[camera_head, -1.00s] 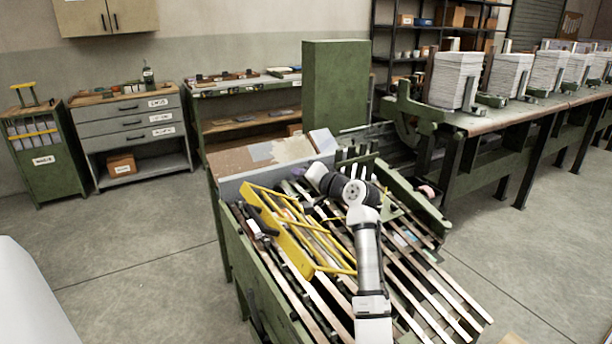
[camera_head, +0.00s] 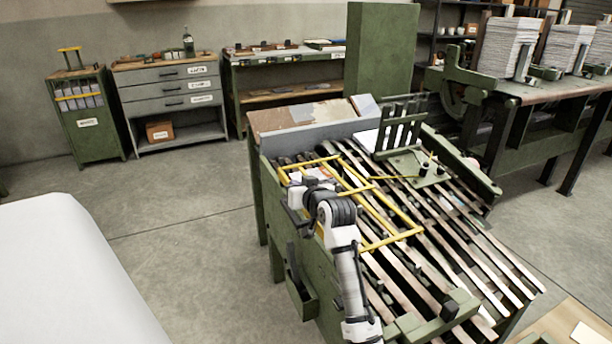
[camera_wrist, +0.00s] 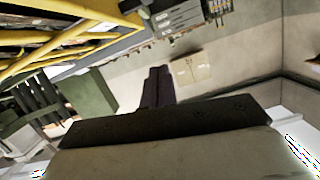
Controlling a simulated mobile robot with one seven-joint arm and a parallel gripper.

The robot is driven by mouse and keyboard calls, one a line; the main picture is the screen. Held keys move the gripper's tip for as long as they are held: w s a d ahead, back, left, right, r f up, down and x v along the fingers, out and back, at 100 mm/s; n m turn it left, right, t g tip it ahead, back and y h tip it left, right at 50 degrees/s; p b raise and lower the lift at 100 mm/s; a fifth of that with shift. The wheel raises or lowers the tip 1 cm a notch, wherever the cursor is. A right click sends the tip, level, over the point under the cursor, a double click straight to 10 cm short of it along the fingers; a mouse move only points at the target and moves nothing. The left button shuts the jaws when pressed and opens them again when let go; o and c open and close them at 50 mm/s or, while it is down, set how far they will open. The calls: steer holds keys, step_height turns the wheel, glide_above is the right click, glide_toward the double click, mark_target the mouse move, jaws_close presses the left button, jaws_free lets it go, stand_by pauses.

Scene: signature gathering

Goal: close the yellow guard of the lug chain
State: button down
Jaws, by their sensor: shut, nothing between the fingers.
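The yellow guard (camera_head: 389,238) is an open frame of bars. It lies low and nearly flat over the slatted bed of the green machine, and its near-left part is partly hidden by my wrist. Whether it rests fully down cannot be told. In the wrist view the guard's yellow bars (camera_wrist: 75,41) cross the upper left, beside and apart from my fingers. My gripper (camera_head: 292,216) is at the left edge of the machine, on the guard's outer side. In the wrist view my gripper (camera_wrist: 157,88) has its dark fingers together with nothing between them.
The slatted bed (camera_head: 470,250) runs toward the lower right. A green plate with small black knobs (camera_head: 424,168) sits behind the guard. A tall green cabinet (camera_head: 382,50) stands at the back. Open floor (camera_head: 180,215) lies left of the machine.

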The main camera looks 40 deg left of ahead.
mark_target(291, 216)
steer(key=f+n+b, duration=0.1)
steer(key=f, duration=0.1)
steer(key=s+f+n+b, duration=0.1)
steer(key=f, duration=0.2)
steer(key=f+t+b, duration=0.1)
steer(key=f+b, duration=0.1)
steer(key=f, duration=0.1)
steer(key=shift+s+a+f+n, duration=0.1)
steer(key=shift+s+a+n, duration=0.25)
steer(key=shift+s+n, duration=0.05)
steer(key=shift+f, duration=0.15)
step_height(291, 216, up, 5)
steer(key=p, duration=0.3)
steer(key=shift+f+p, duration=0.15)
steer(key=shift+p, duration=0.2)
steer(key=b+v, duration=0.1)
steer(key=v, duration=0.9)
steer(key=shift+r, duration=0.2)
steer(key=shift+w, duration=0.1)
